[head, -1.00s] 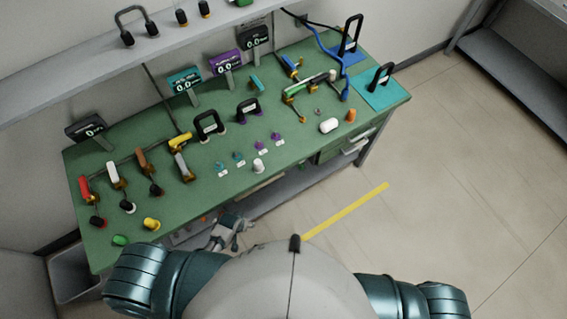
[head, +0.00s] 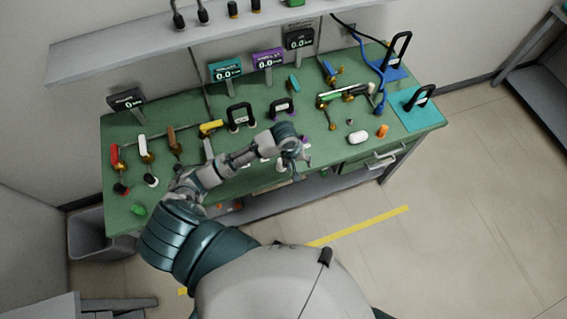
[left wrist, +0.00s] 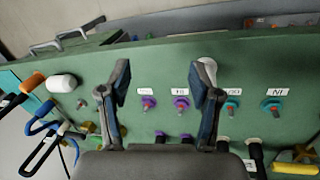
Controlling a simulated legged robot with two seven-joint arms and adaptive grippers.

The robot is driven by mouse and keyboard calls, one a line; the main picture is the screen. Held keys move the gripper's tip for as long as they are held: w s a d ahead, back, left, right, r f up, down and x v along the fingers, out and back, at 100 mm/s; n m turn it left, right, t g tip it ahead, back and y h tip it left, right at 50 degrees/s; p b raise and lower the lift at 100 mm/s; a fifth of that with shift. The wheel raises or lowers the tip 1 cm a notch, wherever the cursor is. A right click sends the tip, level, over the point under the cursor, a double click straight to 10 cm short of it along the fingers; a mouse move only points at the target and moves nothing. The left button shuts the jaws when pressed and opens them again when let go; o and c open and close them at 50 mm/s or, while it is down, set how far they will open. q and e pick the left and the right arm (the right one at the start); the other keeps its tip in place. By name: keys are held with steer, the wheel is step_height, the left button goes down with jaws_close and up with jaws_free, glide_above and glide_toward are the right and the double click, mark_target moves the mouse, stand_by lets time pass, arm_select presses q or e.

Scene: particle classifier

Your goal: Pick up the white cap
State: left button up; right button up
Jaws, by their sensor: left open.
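The white cap (head: 359,137) lies on the green bench near its front right part, beside an orange cap (head: 382,131). In the left wrist view the white cap (left wrist: 62,83) is at the left, outside the fingers. My left gripper (head: 299,160) is over the bench's front middle, to the left of the white cap and apart from it. In the left wrist view its fingers (left wrist: 162,90) are spread, with nothing held between them. A second white, rounded piece (left wrist: 208,68) is partly hidden behind the right finger. My right gripper is out of view.
Small purple (left wrist: 182,103) and teal (left wrist: 232,105) knobs with labels stand below the left gripper. Black-handled pieces (head: 240,115), displays (head: 226,70) and blue hoses (head: 377,73) fill the back. A shelf (head: 150,55) overhangs the rear. The floor at the right is open.

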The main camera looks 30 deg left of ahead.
arm_select(q)
steer(key=w+a+r+n+g+y, duration=0.1)
steer(key=a+r+n+y, duration=0.1)
steer(key=a+r+n, duration=0.65)
steer(key=m, duration=0.3)
glide_above(281, 163)
steer(key=w, duration=0.1)
steer(key=shift+g, duration=0.3)
step_height(281, 163, down, 9)
steer(key=shift+r+b, duration=0.15)
steer(key=shift+b, duration=0.15)
steer(key=f, duration=0.6)
steer(key=shift+a, duration=0.4)
steer(key=shift+r, duration=0.1)
steer(key=c, duration=1.1)
